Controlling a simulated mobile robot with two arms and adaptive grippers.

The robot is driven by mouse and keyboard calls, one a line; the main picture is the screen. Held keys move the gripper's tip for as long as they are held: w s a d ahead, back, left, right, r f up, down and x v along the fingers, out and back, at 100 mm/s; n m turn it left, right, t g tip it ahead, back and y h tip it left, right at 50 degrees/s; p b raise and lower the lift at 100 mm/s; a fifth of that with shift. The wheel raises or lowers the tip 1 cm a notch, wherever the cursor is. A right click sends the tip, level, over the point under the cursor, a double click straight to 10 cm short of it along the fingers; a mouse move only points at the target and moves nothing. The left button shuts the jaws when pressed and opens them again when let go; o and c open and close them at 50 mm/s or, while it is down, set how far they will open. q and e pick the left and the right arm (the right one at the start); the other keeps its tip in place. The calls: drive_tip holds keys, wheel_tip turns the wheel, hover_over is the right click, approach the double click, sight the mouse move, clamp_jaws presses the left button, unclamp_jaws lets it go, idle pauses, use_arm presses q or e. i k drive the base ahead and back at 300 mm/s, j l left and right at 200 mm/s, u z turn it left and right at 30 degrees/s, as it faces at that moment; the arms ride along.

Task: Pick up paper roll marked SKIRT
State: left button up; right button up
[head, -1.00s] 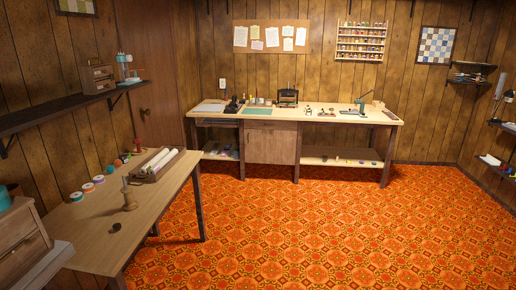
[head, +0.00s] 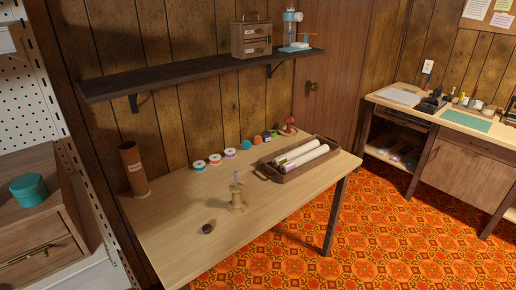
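Light paper rolls (head: 300,157) lie side by side in a brown wooden tray (head: 268,173) on the wooden table at the left of the room. Dark marks show near the left end of a roll, but they are too small to read, so I cannot tell which roll is marked SKIRT. A brown tube (head: 133,168) stands upright at the table's far left corner, with a small pale label that I cannot read. Neither of my grippers is in view.
The table (head: 168,225) also bears several coloured spools (head: 215,160), a brass-coloured stand (head: 237,197) and a small dark round piece (head: 207,229). A dark shelf (head: 180,75) hangs above it. A wooden drawer cabinet (head: 40,225) stands at left. The patterned floor (head: 385,235) right of the table is clear.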

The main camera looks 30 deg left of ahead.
sight(277, 162)
drive_tip(key=i+j+u, duration=0.1)
drive_tip(key=i+u, duration=0.75)
drive_tip(key=i+l, duration=0.05)
